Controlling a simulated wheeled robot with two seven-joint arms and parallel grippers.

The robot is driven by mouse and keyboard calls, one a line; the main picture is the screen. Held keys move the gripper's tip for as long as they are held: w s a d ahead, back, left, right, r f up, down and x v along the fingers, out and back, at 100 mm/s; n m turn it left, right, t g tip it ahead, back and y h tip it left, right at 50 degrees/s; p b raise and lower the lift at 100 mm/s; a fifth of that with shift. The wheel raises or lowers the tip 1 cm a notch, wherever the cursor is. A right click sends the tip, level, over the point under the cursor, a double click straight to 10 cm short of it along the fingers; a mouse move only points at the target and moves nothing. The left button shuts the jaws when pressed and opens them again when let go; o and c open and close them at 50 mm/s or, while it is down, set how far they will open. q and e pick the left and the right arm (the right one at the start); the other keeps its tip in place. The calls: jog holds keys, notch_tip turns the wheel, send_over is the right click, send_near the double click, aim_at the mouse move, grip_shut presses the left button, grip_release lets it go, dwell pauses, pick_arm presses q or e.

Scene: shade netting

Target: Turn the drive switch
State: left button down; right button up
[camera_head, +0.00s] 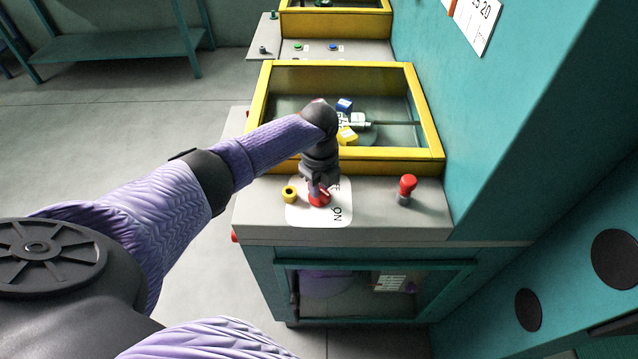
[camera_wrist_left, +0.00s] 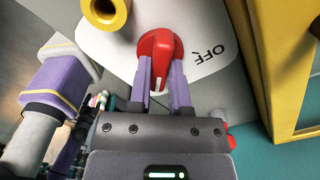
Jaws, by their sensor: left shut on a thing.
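The drive switch (camera_head: 319,198) is a red rotary knob on a white label plate (camera_head: 300,215) on the grey top of the cabinet. The word ON shows on the plate at the knob's front right in the head view. In the left wrist view the red knob (camera_wrist_left: 160,52) has a white pointer line, and the word OFF shows to its right. My left gripper (camera_head: 318,188) reaches down over the knob, and its two purple-grey fingers (camera_wrist_left: 162,88) are shut on it. The gripper hides part of the knob and plate in the head view. My right gripper is not in view.
A yellow ring-shaped part (camera_head: 290,193) stands left of the knob, and a red-topped lever (camera_head: 406,189) to its right. A yellow-framed window (camera_head: 395,154) lies behind, with blue and yellow blocks inside. A teal wall (camera_head: 520,110) rises at the right.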

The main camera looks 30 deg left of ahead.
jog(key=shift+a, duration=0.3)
pick_arm(q)
jog(key=c, duration=0.6)
grip_release()
jog(key=shift+o, duration=0.2)
jog(key=shift+r, duration=0.25)
notch_tip(320, 180, up, 9)
jog(key=p, duration=0.2)
jog(key=shift+r, duration=0.2)
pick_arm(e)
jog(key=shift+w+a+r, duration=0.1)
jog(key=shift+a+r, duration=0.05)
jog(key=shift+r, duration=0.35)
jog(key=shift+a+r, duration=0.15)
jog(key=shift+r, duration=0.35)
